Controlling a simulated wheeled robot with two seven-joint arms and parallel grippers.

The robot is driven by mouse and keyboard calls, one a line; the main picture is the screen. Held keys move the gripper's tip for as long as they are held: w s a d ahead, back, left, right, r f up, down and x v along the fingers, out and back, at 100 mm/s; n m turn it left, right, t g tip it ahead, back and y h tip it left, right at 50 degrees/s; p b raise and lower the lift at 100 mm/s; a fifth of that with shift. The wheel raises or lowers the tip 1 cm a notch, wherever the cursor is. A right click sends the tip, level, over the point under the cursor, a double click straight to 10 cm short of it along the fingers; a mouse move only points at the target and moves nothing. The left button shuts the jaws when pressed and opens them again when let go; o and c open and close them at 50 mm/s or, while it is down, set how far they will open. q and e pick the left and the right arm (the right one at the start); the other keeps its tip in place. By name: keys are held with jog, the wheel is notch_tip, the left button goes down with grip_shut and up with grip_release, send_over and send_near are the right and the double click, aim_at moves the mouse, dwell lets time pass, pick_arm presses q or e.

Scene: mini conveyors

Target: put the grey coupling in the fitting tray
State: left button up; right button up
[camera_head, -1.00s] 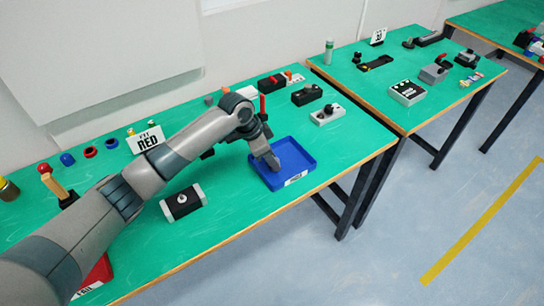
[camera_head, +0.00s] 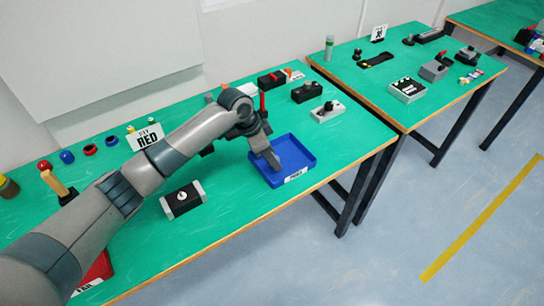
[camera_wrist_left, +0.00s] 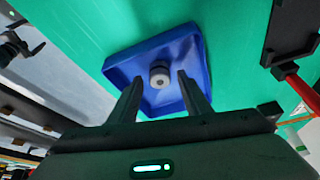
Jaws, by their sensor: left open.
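The blue tray (camera_head: 300,158), with a white label on its front, lies near the right end of the near green table; I take it as the fitting tray. In the left wrist view, the tray (camera_wrist_left: 118,70) holds a small round grey coupling (camera_wrist_left: 160,75) with a pale end, on its floor. My left gripper (camera_head: 268,158) points down over the tray. In the left wrist view its two fingers (camera_wrist_left: 158,88) are apart, with the coupling showing between and beyond them. The coupling is hidden by the gripper in the head view. My right gripper is not in view.
A black box with grey ends (camera_head: 183,199) stands left of the tray. A grey box with a black knob (camera_head: 328,111) is behind it. A red tray (camera_head: 97,272) is at the near left, partly behind my arm. A second table (camera_head: 385,90) stands at the right.

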pick_arm(q)
jog(key=b+v, duration=0.2)
jog(key=v, duration=0.9)
jog(key=shift+r, duration=0.3)
jog(key=shift+a, duration=0.15)
